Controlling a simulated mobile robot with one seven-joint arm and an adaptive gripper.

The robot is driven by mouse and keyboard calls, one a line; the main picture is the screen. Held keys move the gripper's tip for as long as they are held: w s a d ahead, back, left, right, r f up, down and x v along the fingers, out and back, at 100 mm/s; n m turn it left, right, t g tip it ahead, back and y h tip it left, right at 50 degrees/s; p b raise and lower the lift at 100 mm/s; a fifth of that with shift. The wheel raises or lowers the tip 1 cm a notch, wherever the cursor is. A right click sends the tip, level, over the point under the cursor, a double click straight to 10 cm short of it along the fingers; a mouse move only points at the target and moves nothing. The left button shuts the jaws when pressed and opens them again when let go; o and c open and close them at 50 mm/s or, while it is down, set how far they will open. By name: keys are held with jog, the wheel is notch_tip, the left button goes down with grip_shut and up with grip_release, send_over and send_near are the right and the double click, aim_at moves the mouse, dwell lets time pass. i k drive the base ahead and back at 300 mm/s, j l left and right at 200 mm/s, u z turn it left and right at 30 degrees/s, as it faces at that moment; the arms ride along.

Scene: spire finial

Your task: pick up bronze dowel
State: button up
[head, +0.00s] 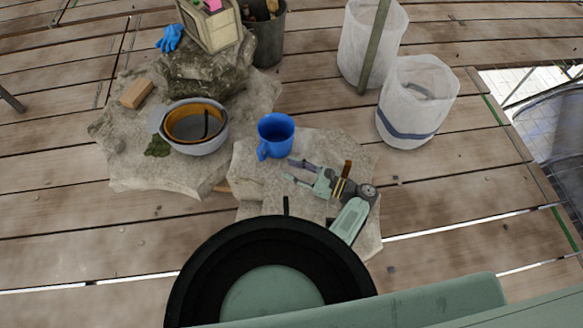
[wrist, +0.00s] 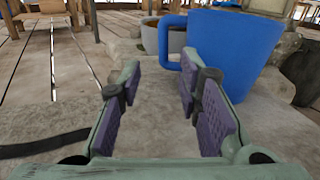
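A short brown, bronze-coloured upright piece (head: 347,168) shows beside my wrist on the pale stone slab in the head view. It looks like the bronze dowel, but it is small and its lower part is hidden by my arm. It does not show in the wrist view. My gripper (head: 290,170) points left, low over the slab, with the brown piece behind its fingertips, to the right. In the wrist view my gripper (wrist: 160,82) is open, its purple pads apart with only bare stone between them.
A blue mug (head: 276,135) stands just beyond my fingertips; it fills the right of the wrist view (wrist: 238,50). A grey bowl (head: 203,143) holding an orange one, a wood block (head: 138,94) and a blue glove (head: 170,39) lie farther left. White bags (head: 417,100) stand at right.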

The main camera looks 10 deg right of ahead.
aim_at(347, 165)
jog(key=k+z, duration=0.15)
jog(key=z, duration=0.4)
jog(key=i+z, duration=0.2)
jog(key=k+j, duration=0.05)
